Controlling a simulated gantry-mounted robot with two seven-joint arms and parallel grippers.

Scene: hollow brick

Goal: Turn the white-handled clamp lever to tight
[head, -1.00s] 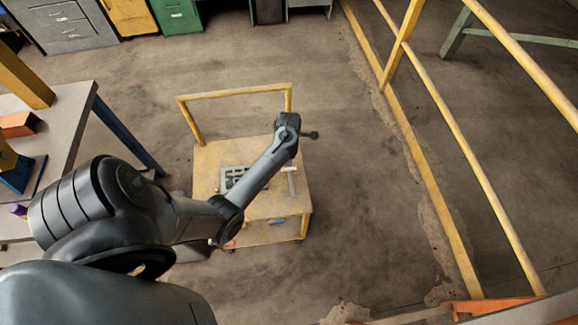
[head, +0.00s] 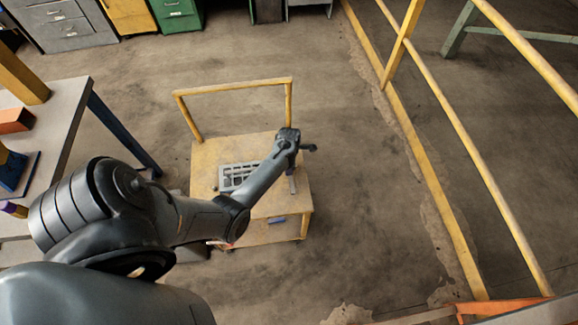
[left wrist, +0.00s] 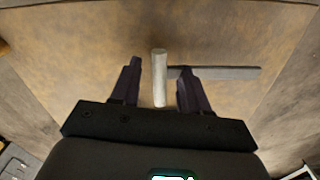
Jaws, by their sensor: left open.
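The clamp lever's white handle (left wrist: 160,78) stands up in the middle of the left wrist view, over a yellow-brown worn surface. A flat grey bar (left wrist: 225,73) runs to the right from beside it. My left gripper (left wrist: 160,66) is open, with one dark finger on each side of the handle and a visible gap on both sides. The right finger overlaps part of the grey bar in the picture. In the head view my left wrist (head: 288,139) is over the right part of the yellow cart (head: 215,150) and hides most of the lever. My right gripper is not in view.
A grey slotted tray (head: 232,178) lies on the cart left of the wrist, partly behind my arm. The cart's yellow push rail (head: 235,88) rises at its back. A workbench (head: 62,100) stands left, a yellow railing (head: 455,200) right.

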